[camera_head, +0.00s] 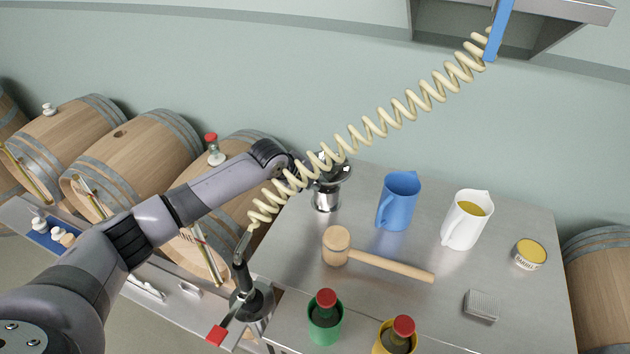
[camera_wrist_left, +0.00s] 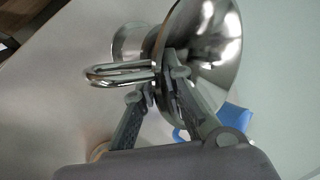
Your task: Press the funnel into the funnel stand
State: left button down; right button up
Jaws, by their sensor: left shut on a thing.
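The shiny steel funnel (camera_head: 338,172) is above the funnel stand (camera_head: 327,200), a short steel cylinder at the back left of the table. My left gripper (camera_head: 311,173) reaches the funnel from the left, partly hidden by the coiled hose. In the left wrist view the fingers (camera_wrist_left: 170,82) are shut on the funnel (camera_wrist_left: 212,45) beside its wide bowl. A looped metal handle (camera_wrist_left: 118,74) sticks out to the left. The stand's round steel body (camera_wrist_left: 128,42) shows behind. I cannot tell how deep the funnel sits in the stand. My right gripper is not in view.
A cream coiled hose (camera_head: 380,117) hangs across my left forearm. On the steel table (camera_head: 300,280) are a blue jug (camera_head: 399,200), a white jug (camera_head: 466,219), a wooden mallet (camera_head: 337,245), a yellow tin (camera_head: 530,253) and bottles in green (camera_head: 325,325) and yellow holders.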

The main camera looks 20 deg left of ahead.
pick_arm(q)
jog(key=shift+f, duration=0.3)
jog(key=c, duration=1.6)
grip_release()
jog(key=v, duration=1.2)
jog(key=shift+f, duration=0.1)
